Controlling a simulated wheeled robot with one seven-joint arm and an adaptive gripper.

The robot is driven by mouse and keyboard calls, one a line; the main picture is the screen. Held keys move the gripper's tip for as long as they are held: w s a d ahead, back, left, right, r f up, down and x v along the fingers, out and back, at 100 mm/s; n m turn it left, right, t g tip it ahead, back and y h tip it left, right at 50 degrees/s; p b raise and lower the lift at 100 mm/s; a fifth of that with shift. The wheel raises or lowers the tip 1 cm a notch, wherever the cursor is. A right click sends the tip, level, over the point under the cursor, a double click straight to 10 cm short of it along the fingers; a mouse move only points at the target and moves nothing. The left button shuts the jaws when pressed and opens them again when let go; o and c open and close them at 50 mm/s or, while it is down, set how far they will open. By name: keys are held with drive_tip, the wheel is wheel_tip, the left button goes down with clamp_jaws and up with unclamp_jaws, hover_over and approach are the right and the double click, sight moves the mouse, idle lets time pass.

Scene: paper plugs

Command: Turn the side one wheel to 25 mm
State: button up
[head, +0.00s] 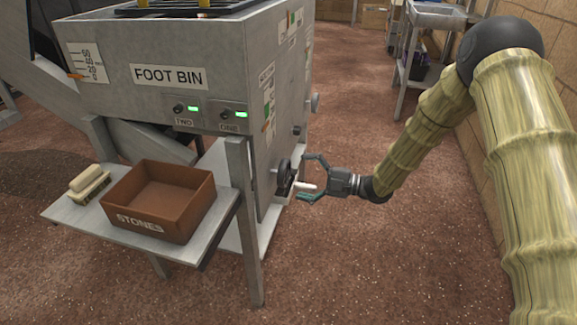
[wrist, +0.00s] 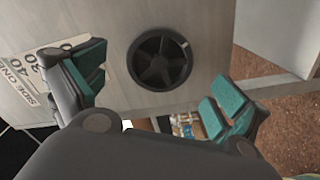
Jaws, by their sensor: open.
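The side one wheel (wrist: 160,60) is a dark, spoked handwheel on the grey side panel. In the wrist view it is at the upper middle, with a small pale mark on its upper right rim. In the head view the wheel (head: 284,176) is low on the bin's right side. My gripper (head: 303,178) is open and empty, its fingers spread in front of the wheel and apart from it. A scale plate (wrist: 55,65) reading "SIDE ON", with 30 and 40 visible, is left of the wheel; my left finger hides part of it and its pointer cannot be read.
The foot bin (head: 195,90) stands left, with a side shelf bearing a brown "STONES" tray (head: 165,225) and a brush (head: 88,186). Open floor (head: 380,270) lies right of the bin.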

sight(288, 173)
drive_tip(key=m+p, duration=0.2)
drive_tip(key=m, duration=0.1)
drive_tip(key=m+p, duration=0.3)
drive_tip(key=shift+r+m, duration=0.2)
drive_tip(key=shift+m, duration=0.1)
drive_tip(key=m+p, duration=0.3)
drive_tip(key=m, duration=0.1)
drive_tip(key=shift+f+m, duration=0.2)
drive_tip(key=shift+m, duration=0.7)
drive_tip(key=shift+a+p, duration=0.2)
drive_tip(key=shift+p, duration=0.1)
drive_tip(key=shift+x, duration=1.85)
drive_tip(key=shift+c, duration=0.4)
drive_tip(key=c, duration=0.9)
drive_tip(key=shift+c, duration=0.2)
